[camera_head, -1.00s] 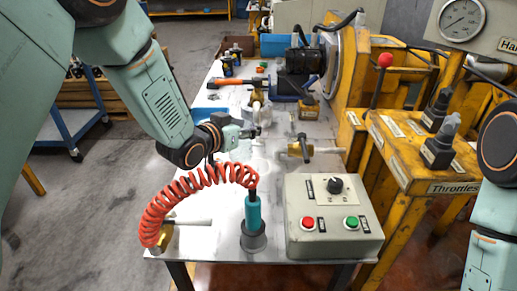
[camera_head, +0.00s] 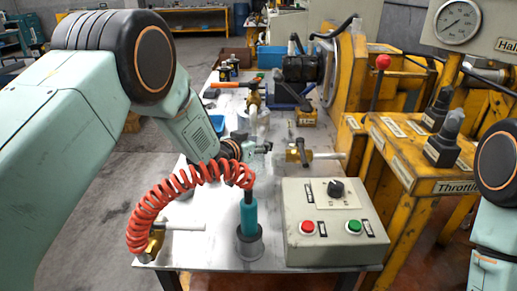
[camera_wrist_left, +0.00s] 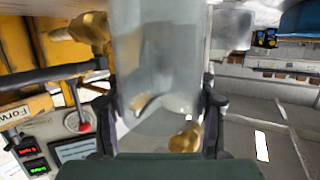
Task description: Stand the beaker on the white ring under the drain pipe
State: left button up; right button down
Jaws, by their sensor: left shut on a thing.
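My left gripper (camera_head: 264,148) is over the middle of the table, close to the left end of a brass valve (camera_head: 298,152) with a pale pipe. In the left wrist view its two fingers (camera_wrist_left: 160,105) are shut on a clear beaker (camera_wrist_left: 156,50), one on each side. The beaker is hard to make out in the head view. I cannot make out the white ring, nor tell which pipe is the drain pipe. My right arm shows at the right edge; its gripper is out of view.
A grey control box (camera_head: 330,245) with red and green buttons stands at the front right of the table. A teal-handled tool (camera_head: 249,218) with a red coiled hose (camera_head: 150,200) stands beside it. Yellow machinery (camera_head: 420,165) bounds the right side.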

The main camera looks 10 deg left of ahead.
pick_arm(q)
jog(key=shift+w+f, duration=0.1)
jog(key=shift+f, duration=0.55)
jog(key=shift+b, duration=0.3)
jog(key=o, duration=1.3)
jog(key=shift+f, duration=0.1)
jog(key=shift+r, duration=0.2)
jog(key=shift+p+v, duration=1.7)
jog(key=shift+v, duration=4.35)
